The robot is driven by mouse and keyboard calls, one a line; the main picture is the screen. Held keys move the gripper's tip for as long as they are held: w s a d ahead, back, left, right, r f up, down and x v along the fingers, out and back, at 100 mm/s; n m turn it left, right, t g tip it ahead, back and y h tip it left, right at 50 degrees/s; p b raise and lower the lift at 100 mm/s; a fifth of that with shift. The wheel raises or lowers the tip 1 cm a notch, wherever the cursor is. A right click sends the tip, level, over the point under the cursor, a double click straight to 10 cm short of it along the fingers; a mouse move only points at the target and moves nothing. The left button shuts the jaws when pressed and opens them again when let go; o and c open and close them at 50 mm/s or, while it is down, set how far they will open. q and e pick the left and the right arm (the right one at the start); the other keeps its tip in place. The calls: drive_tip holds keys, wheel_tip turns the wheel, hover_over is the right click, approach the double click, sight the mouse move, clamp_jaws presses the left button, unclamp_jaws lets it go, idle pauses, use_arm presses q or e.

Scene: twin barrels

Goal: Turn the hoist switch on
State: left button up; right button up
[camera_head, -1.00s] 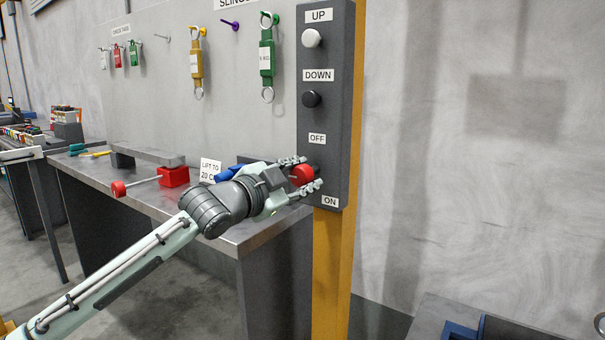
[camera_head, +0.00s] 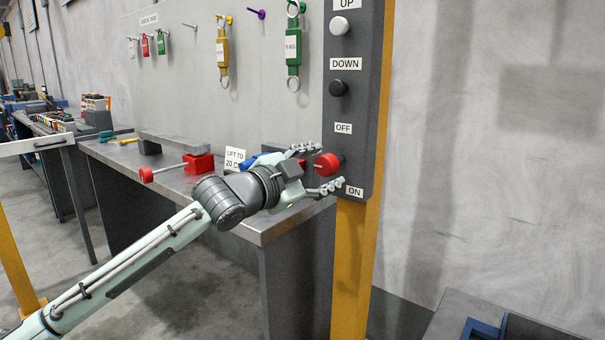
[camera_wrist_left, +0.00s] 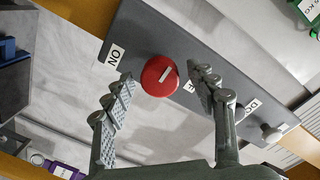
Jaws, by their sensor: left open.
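The hoist switch is a red round knob (camera_head: 326,166) on a dark grey control panel (camera_head: 352,110), between the OFF label (camera_head: 343,128) and the ON label (camera_head: 354,191). In the left wrist view the knob (camera_wrist_left: 153,82) shows a white mark running roughly across the panel; I cannot tell which label it points to. My left gripper (camera_head: 318,168) is open, with one finger above the knob and one below it, both apart from it. The wrist view shows a finger partly covering the OFF label. My right gripper is not in view.
The panel sits on a yellow post (camera_head: 352,265). A white UP button (camera_head: 339,26) and black DOWN button (camera_head: 338,88) are above the switch. A metal bench (camera_head: 262,225) with a red block (camera_head: 198,164) stands left. Tags hang on the board behind. A blue bin (camera_head: 485,328) is lower right.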

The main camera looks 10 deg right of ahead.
use_arm(q)
drive_tip(key=v, duration=0.9)
drive_tip(key=shift+s+a, duration=0.3)
